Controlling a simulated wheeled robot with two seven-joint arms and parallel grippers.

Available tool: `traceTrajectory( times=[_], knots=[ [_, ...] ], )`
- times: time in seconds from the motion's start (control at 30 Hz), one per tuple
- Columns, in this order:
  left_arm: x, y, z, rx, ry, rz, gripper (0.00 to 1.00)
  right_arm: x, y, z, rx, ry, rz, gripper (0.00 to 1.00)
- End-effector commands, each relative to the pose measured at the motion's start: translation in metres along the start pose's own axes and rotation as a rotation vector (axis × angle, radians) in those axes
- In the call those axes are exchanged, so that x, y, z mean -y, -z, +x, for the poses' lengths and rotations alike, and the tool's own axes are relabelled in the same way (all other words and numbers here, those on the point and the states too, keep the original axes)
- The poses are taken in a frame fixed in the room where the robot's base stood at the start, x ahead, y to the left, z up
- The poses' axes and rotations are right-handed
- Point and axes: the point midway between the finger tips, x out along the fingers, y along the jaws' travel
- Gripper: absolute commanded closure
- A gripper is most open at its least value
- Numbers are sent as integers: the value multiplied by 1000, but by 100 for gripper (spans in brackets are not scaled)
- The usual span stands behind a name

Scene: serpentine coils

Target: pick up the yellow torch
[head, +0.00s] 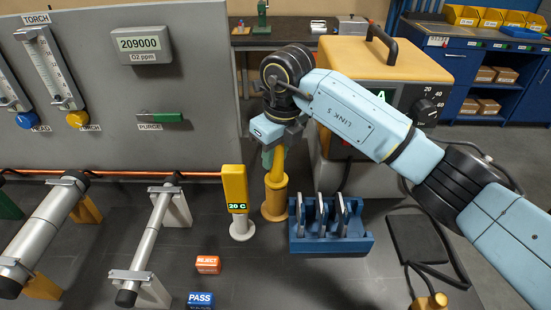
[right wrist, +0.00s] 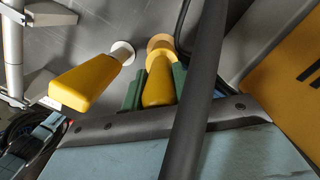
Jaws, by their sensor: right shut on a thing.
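The yellow torch (head: 277,168) stands upright behind the work surface's middle, its lower end at a wider orange-yellow round base or holder (head: 275,200). My right gripper (head: 272,154) reaches down over it from above, with its green fingers on either side of the torch's upper part. In the right wrist view the torch (right wrist: 159,85) lies between the two green fingers of my right gripper (right wrist: 158,90), shut on it. A dark bar crosses the right of that view and hides part of the gripper. I cannot tell whether the torch is lifted from its base. My left gripper is not in view.
A yellow 20 C display (head: 235,188) on a white stand is close left of the torch. A blue rack (head: 330,244) with upright plates stands in front right. A yellow-framed machine (head: 357,60) is behind. REJECT (head: 207,265) and PASS (head: 201,300) blocks lie in front.

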Motion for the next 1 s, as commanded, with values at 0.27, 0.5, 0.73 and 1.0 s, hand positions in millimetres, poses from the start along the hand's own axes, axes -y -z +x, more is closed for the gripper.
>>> traceTrajectory(
  times=[0.27, 0.5, 0.73, 1.0],
  knots=[
    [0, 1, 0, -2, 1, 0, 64, 0, -8, -48, 7, 3, 0, 100],
    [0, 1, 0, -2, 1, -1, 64, 0, -16, -102, 6, 4, -1, 100],
    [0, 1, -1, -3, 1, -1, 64, 0, -23, -147, 4, 2, 0, 100],
    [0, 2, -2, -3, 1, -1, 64, 0, -26, -169, 2, 0, 0, 100]
  ],
)
